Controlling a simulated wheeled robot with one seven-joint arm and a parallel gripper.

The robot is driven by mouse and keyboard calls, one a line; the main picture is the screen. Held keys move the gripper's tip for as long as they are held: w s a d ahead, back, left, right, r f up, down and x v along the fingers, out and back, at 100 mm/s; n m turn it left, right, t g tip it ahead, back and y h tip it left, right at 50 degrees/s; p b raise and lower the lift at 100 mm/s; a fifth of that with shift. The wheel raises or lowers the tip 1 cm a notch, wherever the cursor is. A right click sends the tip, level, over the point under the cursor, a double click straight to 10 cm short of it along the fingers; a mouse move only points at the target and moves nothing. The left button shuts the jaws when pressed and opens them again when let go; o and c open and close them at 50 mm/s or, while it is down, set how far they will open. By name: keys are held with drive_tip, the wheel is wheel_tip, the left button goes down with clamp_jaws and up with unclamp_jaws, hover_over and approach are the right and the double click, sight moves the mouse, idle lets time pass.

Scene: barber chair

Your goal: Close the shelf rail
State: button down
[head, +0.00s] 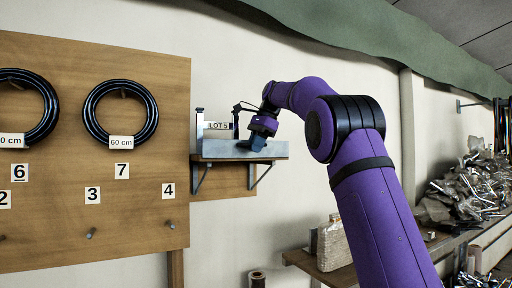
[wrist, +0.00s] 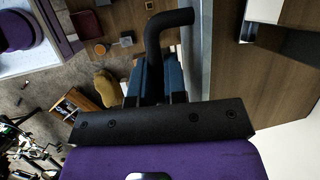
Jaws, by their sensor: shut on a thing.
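The wall shelf (head: 210,158) is a wooden board on dark brackets. A pale grey rail (head: 218,149) runs along its front edge, and a grey strip that looks like the rail also shows in the wrist view (wrist: 206,60). My gripper (head: 252,143) is at the rail's front, pointing down, and covers part of it. In the wrist view its dark blue fingers are shut on a black bent handle (wrist: 166,25), which curves right toward the grey strip. The fingertips and the grip itself are partly hidden.
A white "LOT 5" label (head: 218,126) shows behind the rail, near upright grey posts (head: 200,128). A wooden board with black coiled hoses (head: 120,114) stands at the left.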

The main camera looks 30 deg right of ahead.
drive_tip(key=shift+a, duration=0.1)
idle(0.3)
drive_tip(key=c, duration=1.5)
unclamp_jaws()
drive_tip(key=shift+w, duration=0.1)
drive_tip(key=shift+o, duration=0.2)
drive_tip(key=shift+r, duration=0.1)
drive_tip(key=v, duration=0.5)
drive_tip(key=s+d, duration=0.4)
drive_tip(key=d, duration=0.7)
drive_tip(key=shift+s, duration=0.4)
